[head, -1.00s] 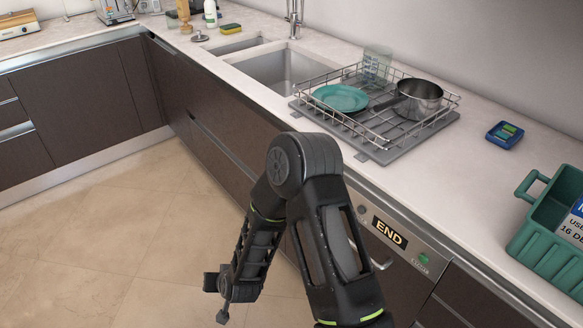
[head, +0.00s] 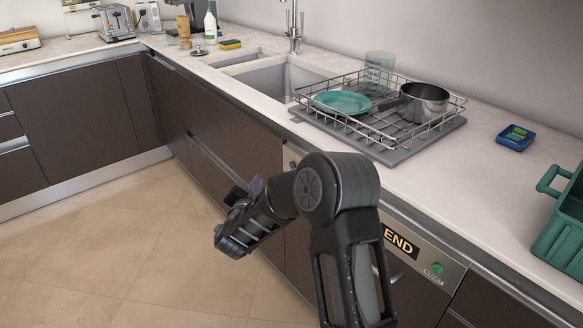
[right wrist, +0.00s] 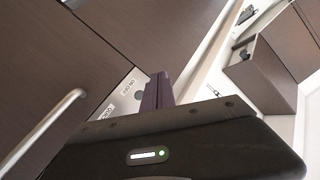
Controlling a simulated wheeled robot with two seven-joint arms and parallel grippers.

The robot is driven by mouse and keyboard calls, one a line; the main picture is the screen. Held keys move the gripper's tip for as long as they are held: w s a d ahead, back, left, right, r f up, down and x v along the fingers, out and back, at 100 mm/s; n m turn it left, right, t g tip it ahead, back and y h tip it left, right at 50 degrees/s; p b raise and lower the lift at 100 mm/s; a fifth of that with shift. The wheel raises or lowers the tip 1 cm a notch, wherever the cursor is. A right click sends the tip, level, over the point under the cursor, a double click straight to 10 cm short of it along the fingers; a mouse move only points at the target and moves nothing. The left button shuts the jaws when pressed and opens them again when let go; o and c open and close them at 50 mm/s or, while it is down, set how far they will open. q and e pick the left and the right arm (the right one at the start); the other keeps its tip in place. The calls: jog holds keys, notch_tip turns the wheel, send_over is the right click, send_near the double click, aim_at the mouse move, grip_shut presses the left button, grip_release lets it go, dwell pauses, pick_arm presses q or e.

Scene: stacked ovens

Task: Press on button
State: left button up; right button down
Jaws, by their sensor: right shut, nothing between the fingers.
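My right gripper (head: 257,185) is out in front of the cabinets, left of my elbow, which hides part of the panel. Its dark purple fingers (right wrist: 158,90) are shut and empty, and appear beside the grey button in the wrist view; contact cannot be told. My left gripper is not seen.
A bar handle (right wrist: 45,132) juts out at the left of the wrist view. Above the panel runs the counter (head: 460,190) with a dish rack (head: 400,150), a blue sponge tray (head: 515,138) and a green crate (head: 562,225). The floor (head: 110,250) at left is clear.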

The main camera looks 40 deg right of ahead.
jog(key=d, duration=0.8)
jog(key=shift+d+b, duration=0.35)
jog(key=shift+d, duration=0.05)
jog(key=shift+s, duration=0.1)
dwell(1.8)
jog(key=shift+d, duration=0.4)
jog(key=shift+d+b, duration=0.45)
jog(key=shift+d, duration=0.05)
dwell(0.8)
jog(key=shift+a, duration=0.9)
